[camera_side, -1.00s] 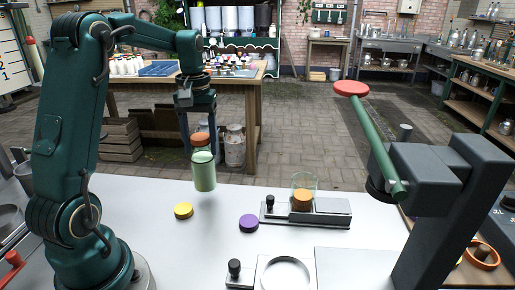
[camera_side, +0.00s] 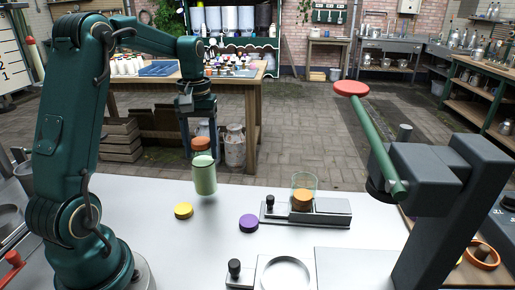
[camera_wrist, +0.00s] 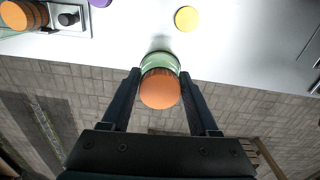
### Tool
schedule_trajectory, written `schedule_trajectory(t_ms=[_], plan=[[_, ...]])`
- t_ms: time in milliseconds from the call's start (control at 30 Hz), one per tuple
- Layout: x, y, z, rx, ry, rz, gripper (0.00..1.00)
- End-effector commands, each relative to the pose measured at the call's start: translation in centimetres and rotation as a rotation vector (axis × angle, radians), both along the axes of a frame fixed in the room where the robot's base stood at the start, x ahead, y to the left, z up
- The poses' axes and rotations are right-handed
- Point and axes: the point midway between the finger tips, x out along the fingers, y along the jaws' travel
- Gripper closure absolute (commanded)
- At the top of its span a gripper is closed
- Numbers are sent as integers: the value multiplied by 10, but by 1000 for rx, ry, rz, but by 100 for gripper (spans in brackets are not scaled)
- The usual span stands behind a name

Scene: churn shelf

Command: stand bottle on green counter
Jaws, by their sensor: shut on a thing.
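The bottle (camera_side: 205,178) holds pale green liquid and has an orange cap. My gripper (camera_side: 202,143) is shut on its upper part and holds it upright near the white table's back edge. In the wrist view the bottle's orange cap (camera_wrist: 160,90) lies between the two fingers of my gripper (camera_wrist: 160,78), with a soft shadow beyond it on the table. I cannot tell whether its base touches the table. A yellow disc (camera_side: 183,211) and a purple disc (camera_side: 249,222) lie on the table. I see no green disc.
A glass with an orange-brown thing (camera_side: 302,201) stands on a grey metal fixture (camera_side: 325,216) to the right. A lever press with a green handle (camera_side: 375,145) stands further right. A round-recessed fixture (camera_side: 285,275) is at the front. The white table (camera_side: 215,250) is clear between the discs.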

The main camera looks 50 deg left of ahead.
Motion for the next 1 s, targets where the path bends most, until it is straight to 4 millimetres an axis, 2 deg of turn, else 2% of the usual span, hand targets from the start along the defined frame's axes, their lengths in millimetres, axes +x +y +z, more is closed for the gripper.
schedule_trajectory(t_ms=[1000], plan=[[0, 0, -11, 0, -1, 0, 100]])
